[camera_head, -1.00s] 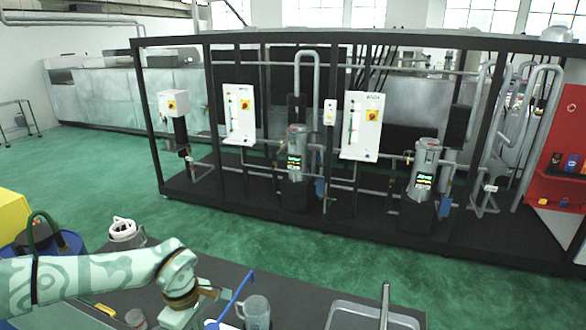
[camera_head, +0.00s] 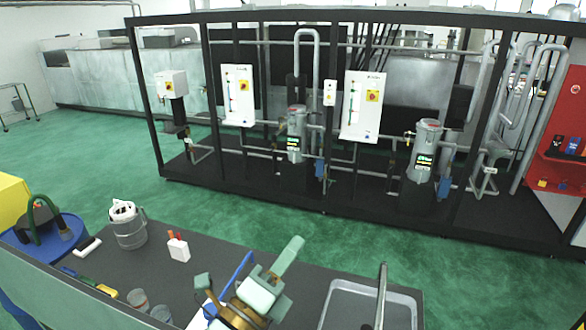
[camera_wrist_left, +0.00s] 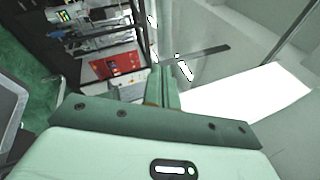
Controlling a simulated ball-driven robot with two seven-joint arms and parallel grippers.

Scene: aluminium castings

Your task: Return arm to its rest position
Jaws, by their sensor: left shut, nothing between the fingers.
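My left gripper (camera_head: 292,246) shows at the bottom middle of the head view, above the dark bench (camera_head: 206,262), with its fingers pointing up and to the right. In the left wrist view the two pale green fingers (camera_wrist_left: 163,72) lie together with nothing between them. Part of my left arm runs along the lower left edge of the head view. My right gripper does not show.
On the bench stand a grey canister (camera_head: 129,230), a small white box (camera_head: 178,249), cups (camera_head: 138,299) and a metal sink (camera_head: 341,308) with an upright tap (camera_head: 381,290). A black-framed pipe rig (camera_head: 330,205) stands beyond open green floor (camera_head: 240,205).

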